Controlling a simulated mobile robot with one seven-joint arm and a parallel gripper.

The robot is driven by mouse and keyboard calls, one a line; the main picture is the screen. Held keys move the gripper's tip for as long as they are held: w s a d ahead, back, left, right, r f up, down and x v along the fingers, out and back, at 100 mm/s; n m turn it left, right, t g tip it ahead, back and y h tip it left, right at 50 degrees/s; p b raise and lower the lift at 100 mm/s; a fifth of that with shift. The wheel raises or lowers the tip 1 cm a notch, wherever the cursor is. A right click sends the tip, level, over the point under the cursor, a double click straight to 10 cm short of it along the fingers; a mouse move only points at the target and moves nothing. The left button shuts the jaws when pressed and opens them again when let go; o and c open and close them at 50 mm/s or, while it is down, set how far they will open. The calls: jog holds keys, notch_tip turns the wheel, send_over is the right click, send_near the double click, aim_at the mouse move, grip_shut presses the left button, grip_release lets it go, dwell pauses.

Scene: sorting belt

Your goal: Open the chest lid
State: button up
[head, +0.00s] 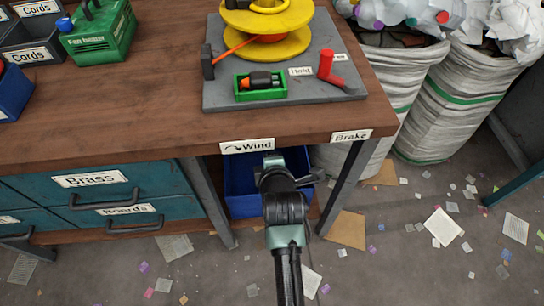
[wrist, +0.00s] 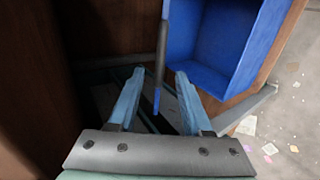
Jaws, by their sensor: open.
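A blue open-topped box (head: 240,206), perhaps the chest, stands on the shelf under the bench in the head view, partly behind my arm. In the wrist view a blue box (wrist: 210,78) shows its hollow inside at the upper right. A narrow dark and blue strip (wrist: 162,45) runs down left of it; I cannot tell whether this is the lid seen edge-on. My gripper (wrist: 160,73) is open, its two light-blue fingers either side of this strip. I cannot tell whether they touch it. In the head view the fingertips are hidden under the bench.
The wooden bench top (head: 150,110) overhangs the shelf, and dark legs flank the opening. Teal drawers (head: 95,180) with handles are on the left. Full sacks (head: 450,95) stand at the right. Paper scraps litter the floor.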

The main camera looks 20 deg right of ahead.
jog(key=p+v, duration=0.1)
jog(key=v, duration=0.4)
jog(key=shift+s+a+r, duration=0.1)
jog(key=shift+s+r, duration=0.1)
